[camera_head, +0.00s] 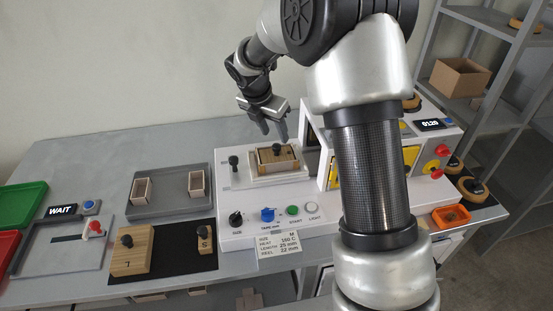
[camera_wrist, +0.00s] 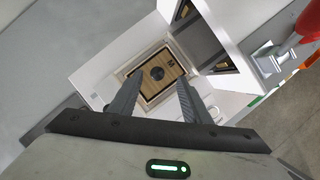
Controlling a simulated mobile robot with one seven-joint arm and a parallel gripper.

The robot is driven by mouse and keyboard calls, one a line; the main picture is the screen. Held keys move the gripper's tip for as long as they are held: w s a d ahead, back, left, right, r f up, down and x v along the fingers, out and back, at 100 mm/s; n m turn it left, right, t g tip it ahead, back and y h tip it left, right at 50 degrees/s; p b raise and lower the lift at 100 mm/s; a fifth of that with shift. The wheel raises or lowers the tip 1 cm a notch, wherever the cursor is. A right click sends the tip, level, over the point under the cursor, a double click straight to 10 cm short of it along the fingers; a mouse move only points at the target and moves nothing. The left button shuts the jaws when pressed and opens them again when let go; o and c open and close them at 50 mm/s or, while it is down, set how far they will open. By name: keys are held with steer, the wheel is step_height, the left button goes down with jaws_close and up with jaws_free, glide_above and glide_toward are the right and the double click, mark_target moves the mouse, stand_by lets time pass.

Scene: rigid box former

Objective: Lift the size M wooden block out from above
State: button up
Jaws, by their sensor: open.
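The size M wooden block (camera_head: 277,155) sits inside a light box frame on the white machine, with a dark round knob on its top. In the wrist view the block (camera_wrist: 165,82) shows from above, with an M mark beside the knob (camera_wrist: 157,73). My gripper (camera_head: 274,129) is above and behind the block in the head view. Its two fingers are apart and empty, and in the wrist view the gripper (camera_wrist: 158,88) points towards the block. The fingertips appear apart from the knob. How deep the block sits is hard to tell.
The white machine (camera_head: 240,237) carries knobs and buttons along its front. A dark lever knob (camera_head: 233,160) stands left of the block. A taller housing (camera_head: 312,150) rises close on the right. Blocks L (camera_head: 131,262) and S (camera_head: 203,241) rest on a black mat. A grey tray (camera_head: 170,211) holds small boxes.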

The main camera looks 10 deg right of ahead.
mark_target(276, 145)
steer(key=shift+a+x, duration=0.15)
steer(key=shift+x, duration=1.2)
steer(key=shift+a+x, duration=0.2)
steer(key=shift+x, duration=1.2)
steer(key=shift+s, duration=0.1)
jaws_close()
